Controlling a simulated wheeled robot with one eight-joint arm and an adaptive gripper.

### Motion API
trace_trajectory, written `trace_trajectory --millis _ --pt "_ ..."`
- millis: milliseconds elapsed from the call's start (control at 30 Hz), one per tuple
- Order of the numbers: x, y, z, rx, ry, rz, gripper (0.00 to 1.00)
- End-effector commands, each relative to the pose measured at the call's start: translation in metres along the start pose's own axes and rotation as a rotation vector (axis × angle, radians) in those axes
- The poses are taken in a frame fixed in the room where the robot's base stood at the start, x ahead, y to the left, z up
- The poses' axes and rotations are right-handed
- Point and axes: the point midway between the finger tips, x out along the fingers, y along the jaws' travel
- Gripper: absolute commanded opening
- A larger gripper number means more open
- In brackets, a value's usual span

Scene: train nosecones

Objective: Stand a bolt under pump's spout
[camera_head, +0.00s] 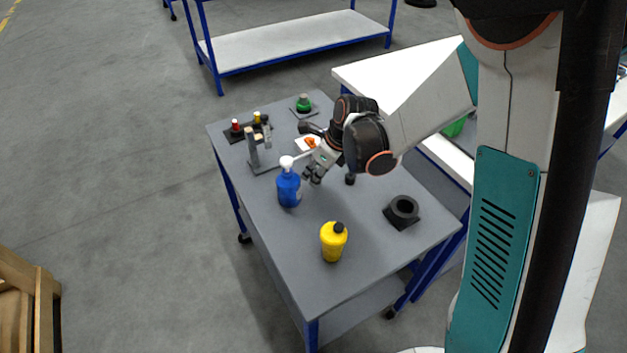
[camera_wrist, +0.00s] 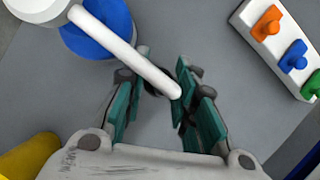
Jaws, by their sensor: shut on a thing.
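The pump is a blue bottle (camera_head: 288,190) with a white pump head and spout, upright on the grey table. In the wrist view its blue body (camera_wrist: 98,28) is at the top left. Its white spout (camera_wrist: 125,52) slants down right, and the tip overlaps the space between my fingers. My gripper (camera_head: 313,174) is low beside the pump on its spout side. In the wrist view my gripper (camera_wrist: 157,82) is shut with a gap between its fingers. What it holds, presumably the bolt, is mostly hidden by spout and fingers, so I cannot tell whether it touches the table.
A yellow bottle (camera_head: 333,242) stands in front, and a black ring-shaped holder (camera_head: 402,211) is at the right. Behind are a rack (camera_head: 247,131) with red and yellow tops, a green button (camera_head: 304,104) and a white strip (camera_wrist: 286,48) with coloured knobs.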

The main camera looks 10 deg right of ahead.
Motion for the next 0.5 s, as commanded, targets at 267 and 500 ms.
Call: trace_trajectory --millis 267,500 --pt "0.035 0.000 -0.006 0.000 -0.001 0.000 0.00" --pt "0.035 0.000 -0.007 0.000 0.000 0.000 0.00"
